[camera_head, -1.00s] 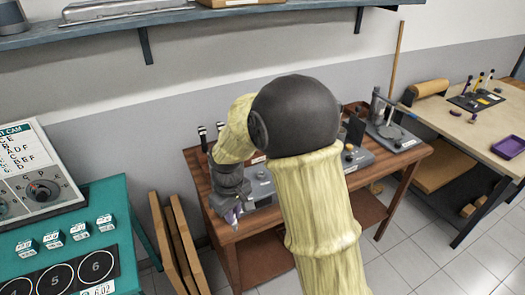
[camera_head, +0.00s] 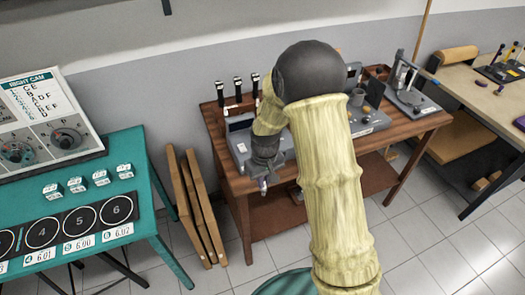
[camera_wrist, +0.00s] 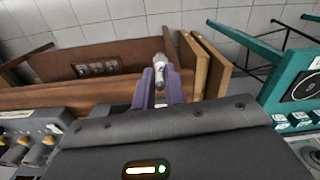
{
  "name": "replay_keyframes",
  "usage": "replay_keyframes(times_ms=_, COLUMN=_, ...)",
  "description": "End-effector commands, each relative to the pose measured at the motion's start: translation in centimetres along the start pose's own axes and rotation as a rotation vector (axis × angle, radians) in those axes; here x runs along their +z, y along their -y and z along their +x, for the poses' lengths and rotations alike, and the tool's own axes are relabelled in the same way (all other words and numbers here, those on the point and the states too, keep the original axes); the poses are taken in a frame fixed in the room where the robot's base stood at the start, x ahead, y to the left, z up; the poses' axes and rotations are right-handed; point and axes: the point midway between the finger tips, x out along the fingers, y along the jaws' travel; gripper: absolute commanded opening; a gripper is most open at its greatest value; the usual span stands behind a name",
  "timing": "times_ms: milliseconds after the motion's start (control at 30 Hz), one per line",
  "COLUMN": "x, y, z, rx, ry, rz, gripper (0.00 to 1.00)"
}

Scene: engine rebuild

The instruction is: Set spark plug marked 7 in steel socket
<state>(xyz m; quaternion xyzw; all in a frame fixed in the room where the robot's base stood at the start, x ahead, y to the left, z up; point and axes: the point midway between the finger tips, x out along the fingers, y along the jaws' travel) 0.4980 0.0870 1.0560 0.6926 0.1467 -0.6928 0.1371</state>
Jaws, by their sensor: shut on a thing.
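My gripper (camera_wrist: 161,90) has purple fingers and is shut on a pale grey and white cylindrical piece, which looks like the spark plug (camera_wrist: 159,66). The piece sticks out past the fingertips in the wrist view. No mark 7 can be read on it. In the head view my gripper (camera_head: 263,185) points down by the front left edge of the wooden bench (camera_head: 225,165), with the held piece barely visible. I cannot tell which fitting is the steel socket; my arm hides part of the bench.
Grey fixtures (camera_head: 365,120) and several black-topped posts (camera_head: 238,88) stand on the bench. A teal table (camera_head: 140,165) with numbered rings stands left. Wooden boards (camera_head: 195,205) lean between bench and teal table. A press stand (camera_head: 405,85) is at the bench's right end.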

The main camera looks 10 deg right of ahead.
Motion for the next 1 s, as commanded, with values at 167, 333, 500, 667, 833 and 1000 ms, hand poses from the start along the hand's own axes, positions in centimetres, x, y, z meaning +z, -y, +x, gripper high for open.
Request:
replay_keyframes(times_ms=167, x=1.3, y=-3.7, z=6.1, rx=-0.001, ry=0.008, rz=0.174, gripper=0.0)
replay_keyframes(times_ms=333, x=3.0, y=-6.6, z=11.2, rx=0.007, ry=0.006, rz=0.327, gripper=0.0)
replay_keyframes(times_ms=500, x=4.0, y=-7.9, z=13.4, rx=0.013, ry=0.001, rz=0.401, gripper=0.0)
replay_keyframes(times_ms=667, x=4.0, y=-8.1, z=13.6, rx=0.014, ry=-0.001, rz=0.409, gripper=0.0)
replay_keyframes(times_ms=833, x=4.0, y=-8.0, z=13.5, rx=0.014, ry=0.0, rz=0.406, gripper=0.0)
replay_keyframes(times_ms=1000, x=3.9, y=-7.7, z=13.5, rx=0.014, ry=0.0, rz=0.399, gripper=0.0)
